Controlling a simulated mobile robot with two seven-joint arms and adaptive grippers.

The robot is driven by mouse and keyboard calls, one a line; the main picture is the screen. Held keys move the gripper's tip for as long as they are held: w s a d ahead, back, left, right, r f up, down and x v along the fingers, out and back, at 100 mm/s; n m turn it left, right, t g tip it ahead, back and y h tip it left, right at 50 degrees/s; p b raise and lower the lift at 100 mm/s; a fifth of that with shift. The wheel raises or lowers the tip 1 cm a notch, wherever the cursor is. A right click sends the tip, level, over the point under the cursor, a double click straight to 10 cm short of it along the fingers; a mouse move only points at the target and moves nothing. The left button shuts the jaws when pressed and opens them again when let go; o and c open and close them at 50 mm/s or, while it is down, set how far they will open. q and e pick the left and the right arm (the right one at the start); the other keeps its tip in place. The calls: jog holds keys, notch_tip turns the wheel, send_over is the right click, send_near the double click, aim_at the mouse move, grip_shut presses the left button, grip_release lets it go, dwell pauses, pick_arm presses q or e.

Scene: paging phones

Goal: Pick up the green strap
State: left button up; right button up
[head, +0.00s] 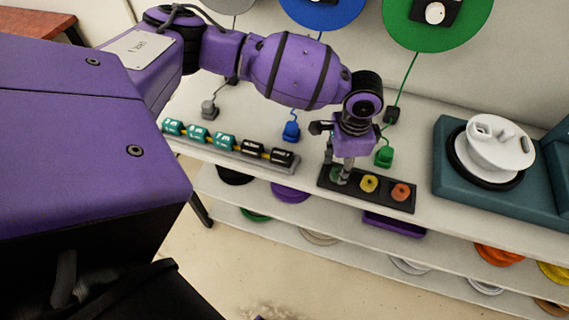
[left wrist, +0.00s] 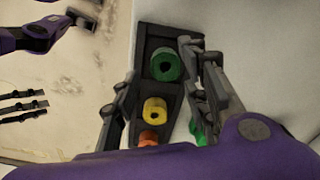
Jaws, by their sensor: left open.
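The green strap is a small green roll (left wrist: 166,65) in the end slot of a black tray (head: 385,201), beside a yellow roll (head: 369,183) and an orange roll (head: 401,192). In the head view the green roll is mostly hidden behind my left gripper (head: 341,178). The left gripper points down over that end of the tray. In the left wrist view its open fingers (left wrist: 158,85) stand on either side of the tray, with the green roll between and beyond them. I cannot tell whether they touch it.
A green plug (head: 384,156) on a cord stands just behind the tray, close to the gripper. A row of teal and black blocks (head: 224,142) lies to the left. A teal box with a white dial (head: 493,150) stands to the right. Lower shelves hold coloured discs.

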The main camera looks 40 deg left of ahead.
aim_at(337, 174)
pick_arm(q)
jog(key=shift+f, duration=1.4)
jog(key=c, duration=0.7)
jog(key=shift+r, duration=0.15)
jog(key=shift+c, duration=0.2)
